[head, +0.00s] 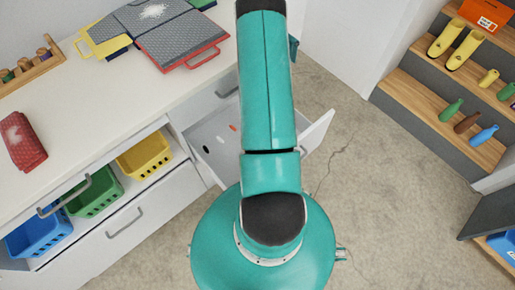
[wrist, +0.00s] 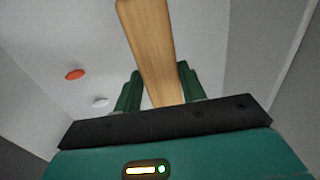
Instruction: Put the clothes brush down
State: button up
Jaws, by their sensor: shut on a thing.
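The clothes brush (wrist: 148,45) shows in the wrist view as a light wooden bar between the two green fingers of my gripper (wrist: 158,90). The gripper is shut on it. The bar runs up past the top edge of the wrist view, so its far end is out of sight. Behind it is the pale inside of a drawer. In the head view my teal arm hides the gripper and the brush. The open white drawer (head: 208,140) shows in the head view, partly behind my arm.
An orange disc (wrist: 75,74) and a white disc (wrist: 100,102) lie in the drawer. The counter (head: 120,85) holds a red folded cloth (head: 22,142) and flat cases (head: 180,40). Yellow (head: 144,157), green and blue baskets sit below. Stepped shelves (head: 425,95) with bottles stand at right.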

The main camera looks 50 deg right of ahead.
jog(key=shift+s+f, duration=0.1)
jog(key=shift+f, duration=2.4)
jog(key=o, duration=0.9)
jog(key=shift+f, duration=0.1)
notch_tip(320, 180, up, 12)
jog(key=shift+r, duration=0.15)
jog(key=shift+s, duration=0.1)
